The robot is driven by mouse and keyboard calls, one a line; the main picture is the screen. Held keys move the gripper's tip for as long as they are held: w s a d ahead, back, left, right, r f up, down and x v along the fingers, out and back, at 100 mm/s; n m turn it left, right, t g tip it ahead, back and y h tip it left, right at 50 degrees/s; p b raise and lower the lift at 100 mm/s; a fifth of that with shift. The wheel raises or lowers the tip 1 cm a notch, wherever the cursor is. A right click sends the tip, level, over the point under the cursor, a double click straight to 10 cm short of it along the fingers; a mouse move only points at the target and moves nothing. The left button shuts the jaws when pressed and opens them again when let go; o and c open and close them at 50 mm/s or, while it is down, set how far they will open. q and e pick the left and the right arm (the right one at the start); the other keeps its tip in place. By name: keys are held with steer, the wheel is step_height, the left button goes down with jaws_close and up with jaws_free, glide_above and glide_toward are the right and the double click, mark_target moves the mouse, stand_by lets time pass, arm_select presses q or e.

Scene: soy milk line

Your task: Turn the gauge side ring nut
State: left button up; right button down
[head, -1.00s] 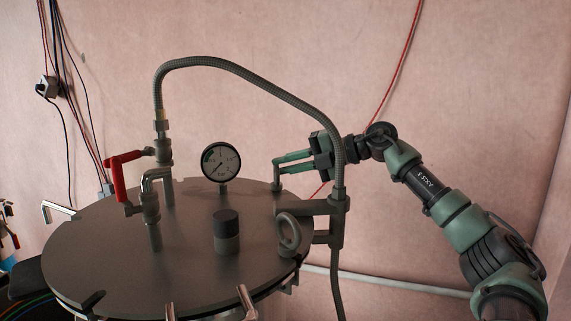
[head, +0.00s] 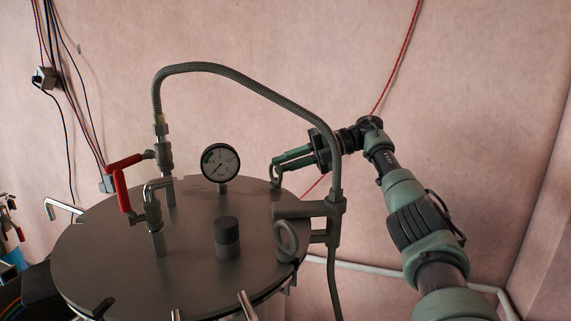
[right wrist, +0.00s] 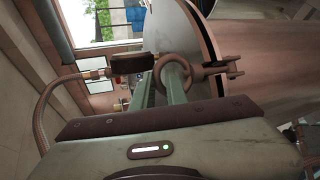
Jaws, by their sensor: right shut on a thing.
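The pressure gauge (head: 220,163) has a round white dial and stands on the grey lid of the vessel. My right gripper (head: 276,170) is at the lid's far right rim, to the right of the gauge. In the right wrist view a metal ring nut (right wrist: 159,66) shows at my green fingertips (right wrist: 164,82), and the gripper is shut on it. In the head view the fingers mostly hide this nut. Another ring nut (head: 287,240) stands at the lid's near right rim, apart from the gripper. My left gripper is not in view.
A braided hose (head: 250,85) arches over the lid (head: 190,275) and comes down on a post (head: 334,225) close beside my right gripper. A red-handled valve (head: 123,190) and a dark knob (head: 227,235) stand on the lid. The wall is behind.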

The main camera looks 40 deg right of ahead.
steer(key=shift+r, duration=0.15)
steer(key=c, duration=1.5)
jaws_free()
steer(key=shift+c, duration=0.2)
steer(key=shift+o, duration=0.2)
steer(key=shift+a, duration=0.2)
steer(key=shift+d+f+m+t+h, duration=0.2)
steer(key=shift+f+m+t+h, duration=0.1)
steer(key=shift+m+h, duration=0.1)
